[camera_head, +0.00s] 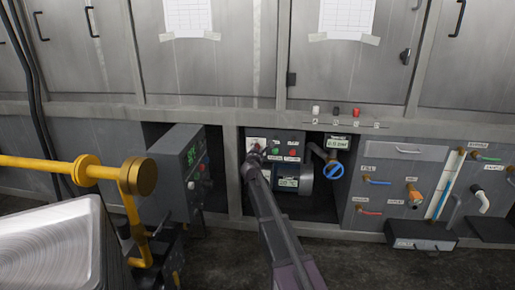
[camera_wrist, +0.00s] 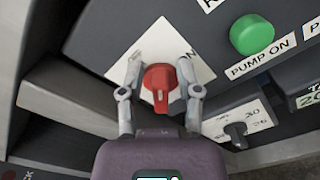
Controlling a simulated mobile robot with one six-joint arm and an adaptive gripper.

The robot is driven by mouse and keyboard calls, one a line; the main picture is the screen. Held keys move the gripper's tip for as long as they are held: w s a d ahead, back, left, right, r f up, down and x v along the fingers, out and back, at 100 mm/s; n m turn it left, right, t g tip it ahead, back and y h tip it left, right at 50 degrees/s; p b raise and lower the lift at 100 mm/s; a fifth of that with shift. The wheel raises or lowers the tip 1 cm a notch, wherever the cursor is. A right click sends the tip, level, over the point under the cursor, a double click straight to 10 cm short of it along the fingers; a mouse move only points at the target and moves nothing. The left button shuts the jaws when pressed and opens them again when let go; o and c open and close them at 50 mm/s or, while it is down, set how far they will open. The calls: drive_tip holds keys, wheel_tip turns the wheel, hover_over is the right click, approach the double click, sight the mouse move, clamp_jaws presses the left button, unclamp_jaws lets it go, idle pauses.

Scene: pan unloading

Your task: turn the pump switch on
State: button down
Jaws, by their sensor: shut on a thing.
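The pump control panel (camera_head: 264,134) is set in an opening under the cabinets in the head view. A red rotary switch (camera_wrist: 159,78) sits on a white diamond label (camera_wrist: 157,45) on this panel in the wrist view. Lettering ending in "N" shows right of the switch; the rest of the label is partly covered. My gripper (camera_wrist: 159,88) is shut on the red switch, one finger at each side. In the head view, my gripper (camera_head: 254,149) reaches the panel's left part and hides the switch. A green button (camera_wrist: 251,34) labelled "PUMP ON" is at the upper right.
A smaller black knob (camera_wrist: 236,130) is below right of my gripper. A blue-handled valve (camera_head: 333,170) stands right of the panel. A grey control box (camera_head: 178,172) juts out left of my arm. A yellow pipe (camera_head: 50,165) and metal pan (camera_head: 50,245) are at lower left.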

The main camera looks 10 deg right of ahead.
drive_tip(key=m, duration=0.4)
drive_tip(key=shift+s+d+f+m, duration=0.1)
drive_tip(key=shift+d+f+m, duration=0.15)
drive_tip(key=shift+f+m, duration=0.15)
drive_tip(key=m, duration=0.3)
drive_tip(key=m+b, duration=0.1)
drive_tip(key=m, duration=0.1)
drive_tip(key=shift+d+f, duration=0.1)
drive_tip(key=shift+f, duration=0.2)
drive_tip(key=shift+a, duration=0.2)
drive_tip(key=c, duration=0.6)
unclamp_jaws()
drive_tip(key=shift+c, duration=0.2)
drive_tip(key=shift+d, duration=0.1)
drive_tip(key=v, duration=1.2)
